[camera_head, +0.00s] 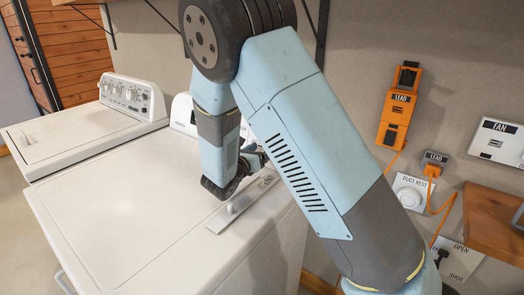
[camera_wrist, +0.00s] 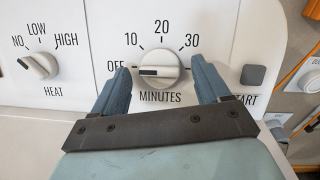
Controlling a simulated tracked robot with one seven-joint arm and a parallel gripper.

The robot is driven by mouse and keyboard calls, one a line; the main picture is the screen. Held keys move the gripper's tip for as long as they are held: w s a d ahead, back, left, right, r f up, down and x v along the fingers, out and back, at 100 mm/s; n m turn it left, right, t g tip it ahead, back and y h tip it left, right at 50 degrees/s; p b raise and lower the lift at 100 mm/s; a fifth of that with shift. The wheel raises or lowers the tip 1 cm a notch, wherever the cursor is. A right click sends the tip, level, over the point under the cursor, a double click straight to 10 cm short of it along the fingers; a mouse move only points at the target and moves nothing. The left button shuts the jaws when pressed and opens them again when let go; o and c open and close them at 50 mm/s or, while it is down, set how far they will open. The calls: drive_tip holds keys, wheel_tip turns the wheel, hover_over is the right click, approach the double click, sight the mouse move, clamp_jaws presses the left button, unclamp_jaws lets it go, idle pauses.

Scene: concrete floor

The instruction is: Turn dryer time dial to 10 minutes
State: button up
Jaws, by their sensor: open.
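The dryer time dial (camera_wrist: 172,61) is a white round knob with a dark pointer mark. The mark points left, towards OFF. The labels 10, 20 and 30 arc above it and MINUTES is below. My gripper (camera_wrist: 160,76) is open, with one blue finger on each side of the dial. Gaps show between the fingers and the dial in the wrist view; I cannot tell its depth to the panel. In the head view the dryer (camera_head: 130,215) is a white machine, and my arm hides the dial and most of the gripper.
Left of the dial is the HEAT knob (camera_wrist: 38,66); right of it is the grey START button (camera_wrist: 253,75). A flat handled lid (camera_head: 240,203) lies on the dryer top. A second white machine (camera_head: 75,130) stands left.

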drive_tip(key=shift+c, duration=0.4)
drive_tip(key=shift+d, duration=0.1)
drive_tip(key=c, duration=1)
drive_tip(key=shift+o, duration=0.2)
drive_tip(key=m, duration=0.2)
drive_tip(key=m+g+h, duration=0.1)
drive_tip(key=m, duration=0.1)
drive_tip(key=shift+w+m+h, duration=0.15)
drive_tip(key=shift+m+h, duration=0.15)
drive_tip(key=m+g, duration=0.1)
drive_tip(key=m, duration=0.2)
drive_tip(key=m+g+h, duration=0.1)
drive_tip(key=m, duration=0.2)
drive_tip(key=shift+a, duration=0.2)
drive_tip(key=shift+m, duration=0.3)
